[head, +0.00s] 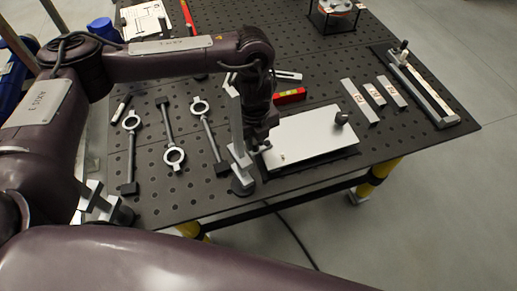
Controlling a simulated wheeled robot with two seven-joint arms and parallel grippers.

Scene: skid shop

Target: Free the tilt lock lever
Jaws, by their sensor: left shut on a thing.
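My left gripper (256,147) reaches down at the left edge of a pale flat plate (315,136), beside a grey upright post (237,130) with a round dark foot. It is shut on a small part there, which I take to be the tilt lock lever; the fingers and wrist hide most of it, so its angle cannot be told. The plate lies on a dark base and has a dark knob (341,118) at its right side and a small pale stud near its front left.
The perforated dark table (400,130) carries several ring-ended rods (131,150) at left, a red level (290,96) behind the plate, labelled bars (375,94) and a long rail fixture (420,90) at right. The table's front edge is close to the plate.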

